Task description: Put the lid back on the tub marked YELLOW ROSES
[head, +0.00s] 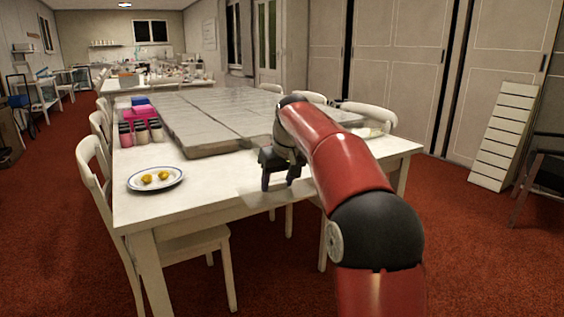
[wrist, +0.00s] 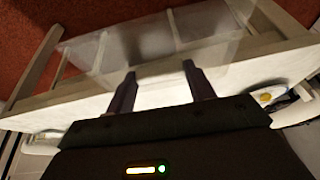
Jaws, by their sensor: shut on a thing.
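My gripper (head: 280,182) is over the near edge of the white table. Its two fingers show in the wrist view (wrist: 160,85), apart from each other, at a clear, flat, see-through thing (wrist: 150,42). I take this for a clear lid; it reaches out past the table edge, and where the fingers grip it is hard to see. It shows only faintly below the gripper in the head view (head: 258,199). No tub with readable YELLOW ROSES writing can be made out. Several small jars (head: 142,133) stand on the table's left side, their labels too small to read.
Behind the jars are a pink box (head: 139,113) and a blue thing (head: 140,100). Grey slabs (head: 215,115) cover the table's middle. White chairs (head: 94,165) line the sides. The near table strip (head: 205,190) is bare.

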